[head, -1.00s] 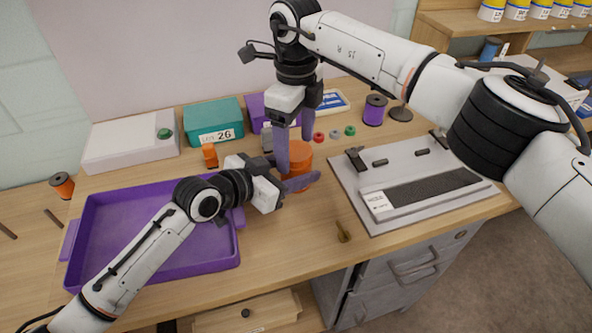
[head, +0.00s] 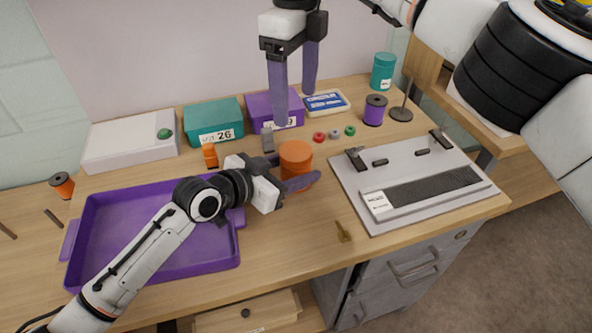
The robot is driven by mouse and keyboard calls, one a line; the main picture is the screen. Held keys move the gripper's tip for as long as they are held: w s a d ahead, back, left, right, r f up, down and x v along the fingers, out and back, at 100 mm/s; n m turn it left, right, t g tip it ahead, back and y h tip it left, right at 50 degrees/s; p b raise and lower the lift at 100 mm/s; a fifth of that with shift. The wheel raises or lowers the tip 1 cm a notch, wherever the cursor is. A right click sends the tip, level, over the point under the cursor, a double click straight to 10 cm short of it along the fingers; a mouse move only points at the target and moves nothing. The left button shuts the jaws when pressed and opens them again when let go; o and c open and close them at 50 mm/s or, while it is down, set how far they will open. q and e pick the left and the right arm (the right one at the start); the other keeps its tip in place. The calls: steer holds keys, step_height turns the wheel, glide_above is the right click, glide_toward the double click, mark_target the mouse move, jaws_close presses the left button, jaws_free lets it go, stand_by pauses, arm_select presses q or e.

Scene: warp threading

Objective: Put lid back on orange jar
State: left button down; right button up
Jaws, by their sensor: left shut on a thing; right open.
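The orange jar (head: 296,174) stands upright on the wooden table, right of the purple tray. An orange lid (head: 295,152) sits on its top and looks level; whether it is fully seated I cannot tell. My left gripper (head: 295,178) is shut around the jar from the left, one purple finger showing in front of it. My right gripper (head: 297,102) is open and empty, above and behind the jar, its purple fingers pointing down in front of the purple box.
A purple tray (head: 90,250) lies at the left. A grey board (head: 375,215) lies at the right. Behind stand a teal box (head: 205,119), a purple box (head: 258,106), several small rings and a purple spool (head: 374,112). A brass piece (head: 343,232) lies near the front edge.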

stand_by(0.3)
arm_select(q)
steer(key=c, duration=0.7)
jaws_free()
steer(key=shift+o, duration=0.2)
steer(key=v, duration=1)
steer(key=shift+s+a, duration=0.1)
steer(key=shift+a, duration=0.05)
